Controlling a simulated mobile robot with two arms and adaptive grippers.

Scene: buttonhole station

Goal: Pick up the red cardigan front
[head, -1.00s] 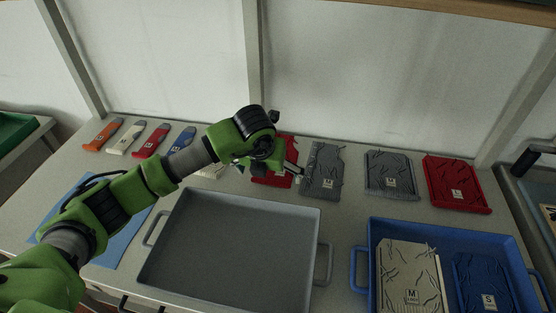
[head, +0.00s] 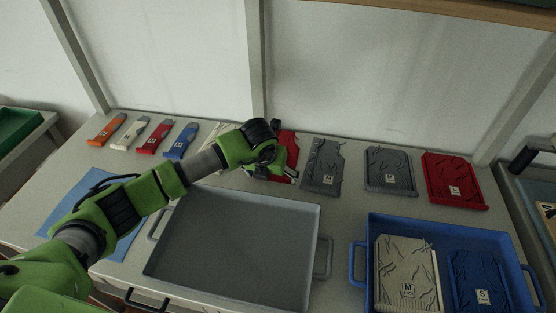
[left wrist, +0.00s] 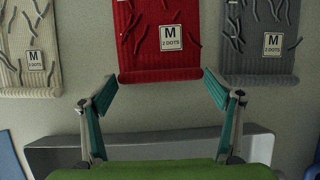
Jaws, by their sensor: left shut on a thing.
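The red cardigan front (head: 287,144) lies in the back row, partly hidden by my left gripper (head: 280,172). In the left wrist view the red front (left wrist: 160,35) shows ribbed knit, a thick rolled lower edge and a white "M 2 DOTS" label. The left gripper's fingertips (left wrist: 158,77) stand at the two sides of that lower edge, shut on the front across its width. I cannot tell any gap between the front and the table. My right gripper is not in view.
A grey front (head: 323,165) lies close right of it and a cream front (left wrist: 40,45) close left. Another grey front (head: 390,170) and another red panel (head: 453,180) lie farther right. An empty grey tray (head: 318,235) and a blue tray (head: 375,222) holding two fronts stand nearer.

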